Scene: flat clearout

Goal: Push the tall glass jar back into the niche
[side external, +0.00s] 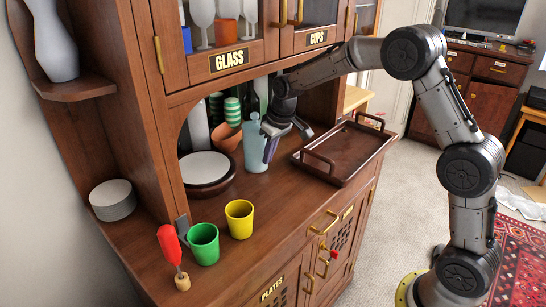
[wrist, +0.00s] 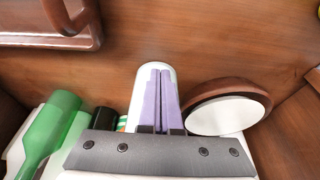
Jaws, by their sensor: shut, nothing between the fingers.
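The tall glass jar (side external: 253,150) is pale blue and stands upright on the cabinet counter at the front of the arched niche. In the wrist view the jar (wrist: 145,72) shows as a pale rim and sides behind my fingers. My gripper (side external: 269,152) is shut, with its purple fingers side by side and empty. It is at the jar's front right side in the side view, and the fingers overlap the jar in the wrist view (wrist: 161,78). I cannot tell whether they touch. The niche (side external: 182,138) is partly hidden by the jar and my arm.
A white-topped round brown dish (side external: 207,166) stands left of the jar, close by. A terracotta pot (side external: 228,137) and green striped cups (side external: 232,108) are behind. A brown tray (side external: 335,176) is to the right. Green (side external: 203,245) and yellow (side external: 239,219) cups stand at the front left.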

